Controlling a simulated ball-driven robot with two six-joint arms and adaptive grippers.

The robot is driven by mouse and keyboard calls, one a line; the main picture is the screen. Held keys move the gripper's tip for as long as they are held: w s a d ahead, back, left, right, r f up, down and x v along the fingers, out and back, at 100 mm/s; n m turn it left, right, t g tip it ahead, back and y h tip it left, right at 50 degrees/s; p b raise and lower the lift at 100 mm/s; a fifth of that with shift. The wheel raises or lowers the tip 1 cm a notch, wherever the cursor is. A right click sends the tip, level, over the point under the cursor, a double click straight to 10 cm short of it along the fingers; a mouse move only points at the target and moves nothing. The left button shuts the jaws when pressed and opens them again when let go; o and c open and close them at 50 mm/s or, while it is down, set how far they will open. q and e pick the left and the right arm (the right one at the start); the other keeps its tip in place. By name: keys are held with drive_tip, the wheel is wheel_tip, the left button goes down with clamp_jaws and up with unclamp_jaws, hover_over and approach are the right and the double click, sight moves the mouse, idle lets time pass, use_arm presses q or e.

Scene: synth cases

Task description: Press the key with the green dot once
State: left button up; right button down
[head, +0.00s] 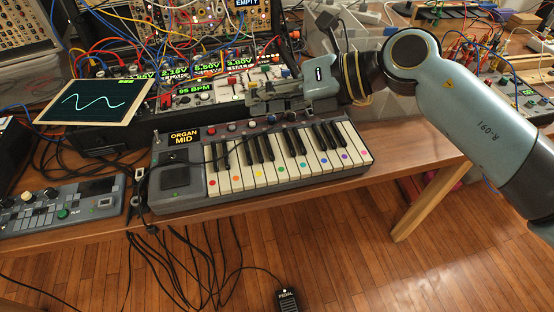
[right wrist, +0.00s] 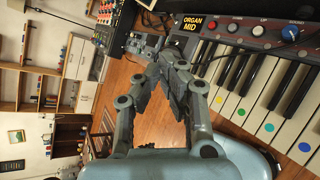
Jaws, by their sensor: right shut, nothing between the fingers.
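The small keyboard (head: 290,155) lies on the wooden table, its white keys marked with coloured dots. The keyboard's label end and several dotted keys also show in the right wrist view (right wrist: 241,111). My left gripper is out of view.
A synth rack (head: 190,97) with many patch cables stands behind the keyboard. A tilted screen (head: 96,102) with a wave trace is at left, a grey controller (head: 62,208) in front of it. A black cable crosses the keyboard. A pedal (head: 287,300) lies on the floor.

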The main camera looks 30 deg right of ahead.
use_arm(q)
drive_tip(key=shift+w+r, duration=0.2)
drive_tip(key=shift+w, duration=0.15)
use_arm(e)
drive_tip(key=d+f+n+g+h, duration=0.1)
drive_tip(key=f, duration=0.1)
drive_tip(key=s+d+f+n+g+h, duration=0.1)
drive_tip(key=d+f, duration=0.1)
drive_tip(key=shift+s+d+f+g, duration=0.1)
drive_tip(key=shift+s+g, duration=0.1)
drive_tip(key=shift+g, duration=0.2)
drive_tip(key=b, duration=0.6)
hover_over(282, 166)
wheel_tip(282, 166, down, 7)
drive_tip(key=shift+f, duration=0.1)
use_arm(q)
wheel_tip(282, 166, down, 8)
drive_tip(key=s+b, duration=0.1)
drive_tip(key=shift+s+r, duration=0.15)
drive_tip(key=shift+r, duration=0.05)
use_arm(e)
drive_tip(key=shift+f, duration=0.8)
use_arm(q)
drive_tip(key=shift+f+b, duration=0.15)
drive_tip(key=shift+b, duration=0.15)
use_arm(e)
drive_tip(key=shift+f, duration=0.4)
